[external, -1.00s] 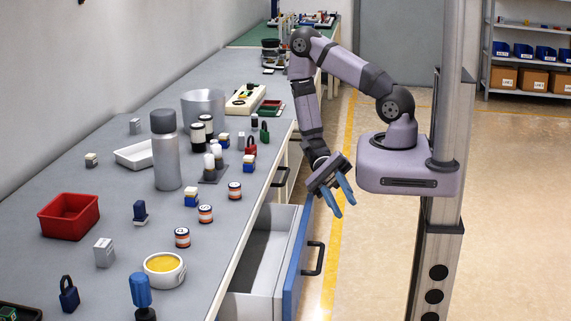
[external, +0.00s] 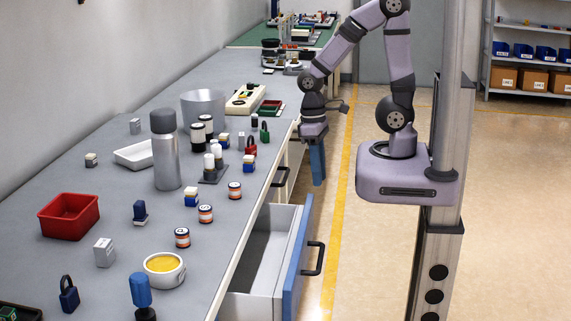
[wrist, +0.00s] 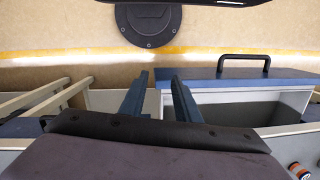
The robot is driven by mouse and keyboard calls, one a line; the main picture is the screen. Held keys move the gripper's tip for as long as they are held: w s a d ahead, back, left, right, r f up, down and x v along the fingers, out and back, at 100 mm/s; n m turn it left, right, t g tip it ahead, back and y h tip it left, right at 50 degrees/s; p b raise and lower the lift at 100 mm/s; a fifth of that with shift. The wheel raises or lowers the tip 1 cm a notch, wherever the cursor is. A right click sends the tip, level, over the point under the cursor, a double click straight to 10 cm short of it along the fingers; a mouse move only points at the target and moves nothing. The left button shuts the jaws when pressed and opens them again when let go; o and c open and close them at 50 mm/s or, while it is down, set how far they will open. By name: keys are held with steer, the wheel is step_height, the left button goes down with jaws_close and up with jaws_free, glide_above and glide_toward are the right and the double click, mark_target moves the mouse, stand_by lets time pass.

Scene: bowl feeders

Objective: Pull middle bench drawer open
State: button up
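My gripper (external: 317,182) hangs beside the bench's front edge, fingers pointing down. A drawer with a blue front (external: 296,265) and black handle (external: 314,259) stands pulled out at the near part of the bench. I cannot tell which drawer is the middle one.
The bench top (external: 110,205) carries a steel flask (external: 166,155), a red bin (external: 69,216), a cup with yellow contents (external: 164,268) and several small parts. The floor (external: 370,270) in front of the bench is clear.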

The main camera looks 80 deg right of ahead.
steer(key=w+n, duration=0.1)
steer(key=w+r+n+t, duration=0.1)
steer(key=shift+w+d+n+h+b, duration=0.2)
steer(key=shift+w+n+h+b, duration=0.1)
steer(key=shift+h+b, duration=0.1)
steer(key=a+n+b, duration=0.1)
steer(key=a, duration=0.1)
steer(key=n+h+b, duration=0.4)
steer(key=n+b, duration=0.6)
steer(key=n, duration=0.1)
glide_above(320, 259)
steer(key=w+d, duration=0.4)
steer(key=shift+t, duration=0.3)
step_height(320, 259, down, 4)
steer(key=shift+w+f, duration=0.1)
steer(key=shift+f, duration=0.05)
steer(key=s+a+n+t+b, duration=0.2)
steer(key=s+a+n+b, duration=0.1)
steer(key=s+a+n, duration=0.4)
steer(key=shift+w+d+f+m+h+b, duration=0.15)
steer(key=shift+w+d+f+m, duration=0.25)
steer(key=shift+f, duration=0.8)
steer(key=shift+w+d+f+m+h+b, duration=0.1)
steer(key=shift+w+d+f+m, duration=0.25)
steer(key=shift+f, duration=0.85)
steer(key=shift+w+d+f+m+h+b, duration=0.15)
steer(key=shift+w+d+f+m, duration=0.25)
steer(key=shift+f, duration=0.8)
steer(key=shift+a, duration=0.1)
jaws_close()
